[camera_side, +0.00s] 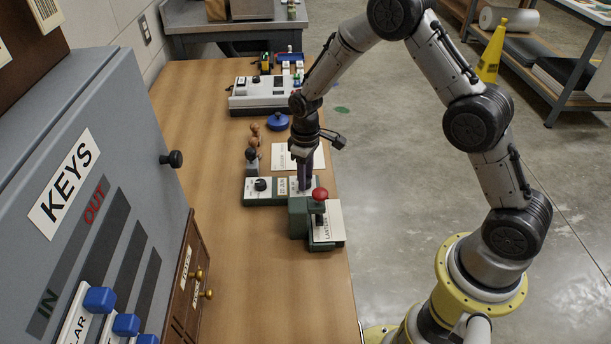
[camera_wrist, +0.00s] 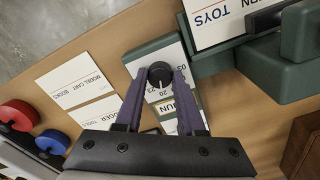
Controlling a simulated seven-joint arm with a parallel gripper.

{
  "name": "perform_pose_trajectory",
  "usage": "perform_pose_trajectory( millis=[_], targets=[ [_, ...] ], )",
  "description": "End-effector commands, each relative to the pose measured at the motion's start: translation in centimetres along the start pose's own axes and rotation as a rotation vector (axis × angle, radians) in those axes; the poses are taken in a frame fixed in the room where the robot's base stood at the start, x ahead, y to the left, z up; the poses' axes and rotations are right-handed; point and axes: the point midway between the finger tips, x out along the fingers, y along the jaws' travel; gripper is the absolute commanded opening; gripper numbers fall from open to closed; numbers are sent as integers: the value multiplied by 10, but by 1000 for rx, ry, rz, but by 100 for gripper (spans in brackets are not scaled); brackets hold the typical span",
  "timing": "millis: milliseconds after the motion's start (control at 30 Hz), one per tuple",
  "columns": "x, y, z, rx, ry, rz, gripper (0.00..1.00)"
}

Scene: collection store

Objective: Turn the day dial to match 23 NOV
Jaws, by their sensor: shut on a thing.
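A low green box (camera_side: 262,198) with a white face stands near the table's right edge. One black knob (camera_side: 260,184) is on its left part, and a small printed label (camera_side: 282,187) lies between that knob and my gripper (camera_side: 304,187). My gripper points down, its purple fingers shut on a second black knob. In the wrist view the fingers hold this dial knob (camera_wrist: 160,73) from both sides, and its white pointer line shows. Numbers such as 20 are printed beside it. Which mark the pointer meets cannot be told, and the fingers hide part of the scale.
A green stamp press with a red knob (camera_side: 320,194) stands close in front of my gripper. A grey key cabinet (camera_side: 130,150) stands left.

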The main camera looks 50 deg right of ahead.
Motion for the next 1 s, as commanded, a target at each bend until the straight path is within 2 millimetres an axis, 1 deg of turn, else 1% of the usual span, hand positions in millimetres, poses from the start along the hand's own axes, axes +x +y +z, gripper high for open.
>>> perform_pose_trajectory(
  millis=[233, 400, 1000],
  targets=[
    [0, 0, 0, 4, 0, 0, 0],
    [0, 0, 0, 44, 0, 0, 0],
    [0, 0, 0, 420, 0, 0, 0]
  ],
)
